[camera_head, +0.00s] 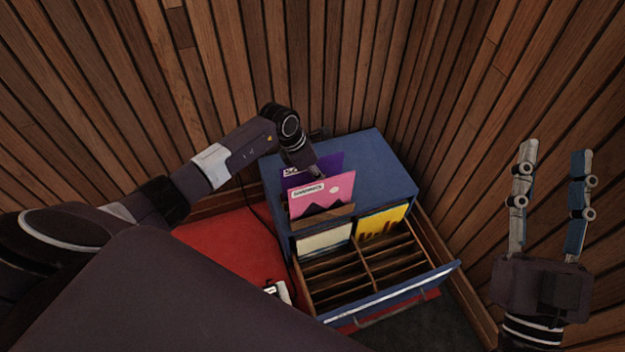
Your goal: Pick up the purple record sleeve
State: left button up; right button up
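The purple record sleeve (331,163) stands upright on top of the blue cabinet (383,172), behind a pink sleeve (335,188) that covers much of it. My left gripper (308,163) reaches down from the left at the purple sleeve's upper edge. Its fingertips are small and mostly hidden, so I cannot tell whether it grips the sleeve. My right gripper (550,200) is raised at the right, open and empty, well apart from the cabinet, with its fingers pointing up.
The cabinet's drawer (392,301) is pulled out, with wooden dividers inside. A cream sleeve (323,239) and a yellow sleeve (381,222) stand at its back. A red surface (230,246) lies left of it, with a small white object (279,291). Slatted wooden walls (345,60) enclose the corner closely.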

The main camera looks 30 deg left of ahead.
pick_arm(q)
jog(key=shift+f, duration=0.1)
dwell(0.5)
grip_shut()
